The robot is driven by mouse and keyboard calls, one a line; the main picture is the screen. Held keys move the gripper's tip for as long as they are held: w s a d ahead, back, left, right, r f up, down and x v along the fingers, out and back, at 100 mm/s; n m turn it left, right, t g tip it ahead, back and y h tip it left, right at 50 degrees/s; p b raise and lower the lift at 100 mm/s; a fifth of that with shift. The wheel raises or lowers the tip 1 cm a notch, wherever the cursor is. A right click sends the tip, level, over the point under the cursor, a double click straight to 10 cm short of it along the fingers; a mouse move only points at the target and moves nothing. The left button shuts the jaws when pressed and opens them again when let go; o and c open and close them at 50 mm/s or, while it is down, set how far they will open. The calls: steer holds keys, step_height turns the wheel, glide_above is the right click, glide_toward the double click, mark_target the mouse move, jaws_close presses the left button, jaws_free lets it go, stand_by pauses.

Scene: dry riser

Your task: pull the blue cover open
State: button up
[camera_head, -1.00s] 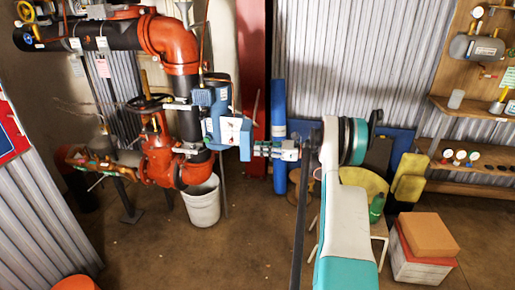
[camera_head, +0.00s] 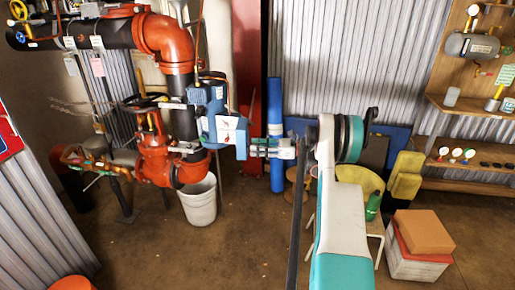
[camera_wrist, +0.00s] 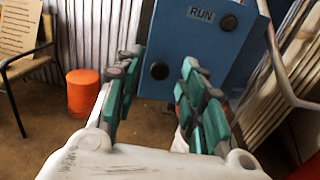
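The blue cover belongs to a blue box (camera_head: 208,122) on the red pipework, left of centre in the head view. A white label with red marks sits on its front. In the wrist view a blue panel (camera_wrist: 190,50) with a "RUN" plate and two black round knobs fills the top centre, just beyond my fingers. My gripper (camera_head: 258,148) reaches the box's right side from the right. In the wrist view my gripper (camera_wrist: 160,78) has its teal-padded fingers spread, with a gap between them. Whether a finger touches the panel's edge, I cannot tell.
Red valves and pipes (camera_head: 155,150) crowd the left of the box. A white bucket (camera_head: 198,203) stands below. A blue cylinder (camera_head: 276,165) stands behind my gripper. A chair (camera_wrist: 25,60) and an orange drum (camera_wrist: 83,92) show in the wrist view. Floor is clear in front.

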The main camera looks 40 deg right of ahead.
steer(key=v, duration=1.1)
steer(key=shift+s+d, duration=0.3)
